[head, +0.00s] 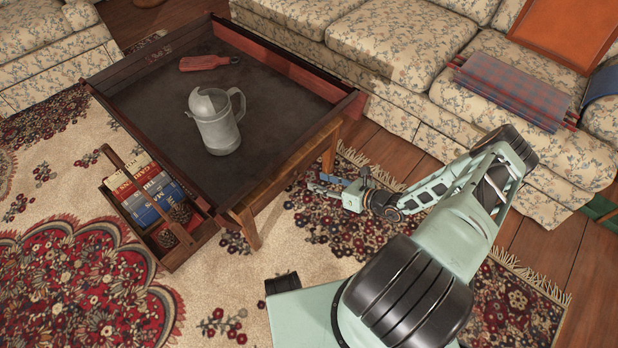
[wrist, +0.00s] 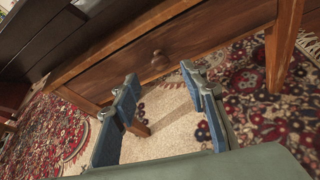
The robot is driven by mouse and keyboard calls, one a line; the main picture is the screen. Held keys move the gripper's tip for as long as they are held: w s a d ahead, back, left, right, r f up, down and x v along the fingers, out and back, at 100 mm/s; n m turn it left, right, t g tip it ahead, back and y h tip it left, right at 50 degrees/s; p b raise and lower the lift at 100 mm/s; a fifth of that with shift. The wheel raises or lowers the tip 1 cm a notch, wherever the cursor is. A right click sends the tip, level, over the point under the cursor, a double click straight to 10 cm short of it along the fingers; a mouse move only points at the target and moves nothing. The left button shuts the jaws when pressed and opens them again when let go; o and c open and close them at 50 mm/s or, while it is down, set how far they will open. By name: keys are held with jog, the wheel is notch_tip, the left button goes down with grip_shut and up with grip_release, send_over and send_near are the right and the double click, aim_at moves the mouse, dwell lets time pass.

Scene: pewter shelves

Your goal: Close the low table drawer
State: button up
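The low table (head: 275,105) has a dark, recessed top with raised wooden rims. How far the drawer stands out cannot be told clearly from either view. My gripper (head: 325,187) is low over the rug, just right of the table's near right leg in the head view.
A grey metal pitcher (head: 216,125) and a red brush-like item (head: 205,62) are on the table. A wooden carrier (head: 190,247) with books and pine cones stands left of it. A floral sofa (head: 400,65) runs behind and right. Patterned rug (head: 240,285) covers the floor.

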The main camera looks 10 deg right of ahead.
jog(key=shift+v, duration=1.75)
